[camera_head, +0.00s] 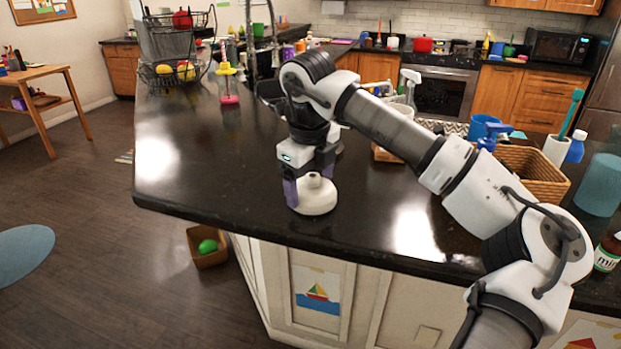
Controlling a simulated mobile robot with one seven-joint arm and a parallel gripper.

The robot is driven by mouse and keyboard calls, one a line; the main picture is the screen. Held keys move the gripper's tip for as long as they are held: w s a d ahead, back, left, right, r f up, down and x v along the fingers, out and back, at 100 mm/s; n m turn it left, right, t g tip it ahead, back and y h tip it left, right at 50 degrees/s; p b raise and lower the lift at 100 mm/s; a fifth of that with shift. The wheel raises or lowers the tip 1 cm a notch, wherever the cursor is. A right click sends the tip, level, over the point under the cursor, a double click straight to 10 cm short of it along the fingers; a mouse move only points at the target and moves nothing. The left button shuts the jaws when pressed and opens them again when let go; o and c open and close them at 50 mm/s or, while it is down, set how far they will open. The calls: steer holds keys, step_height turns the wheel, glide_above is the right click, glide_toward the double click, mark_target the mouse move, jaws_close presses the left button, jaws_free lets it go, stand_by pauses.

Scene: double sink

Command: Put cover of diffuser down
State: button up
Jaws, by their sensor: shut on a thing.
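The white, rounded diffuser cover (316,200) with a short neck on top is at the front edge area of the dark counter (240,195). My gripper (310,187) points down over it, with its fingers on both sides of the cover, shut on it. The cover looks upright. I cannot tell whether its underside touches the counter or is slightly above it. I cannot make out the diffuser base in this view.
A wire fruit basket (163,72) and a pink-based bottle (228,85) stand at the back left. The counter left of my gripper is clear.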

mark_target(309, 194)
steer(key=shift+f, duration=0.15)
steer(key=o, duration=0.9)
steer(key=r, duration=0.4)
steer(key=s+r+b, duration=0.1)
steer(key=r, duration=0.3)
steer(key=s+r, duration=0.1)
steer(key=r, duration=0.3)
steer(key=shift+a+r+b, duration=0.1)
steer(key=shift+b, duration=0.3)
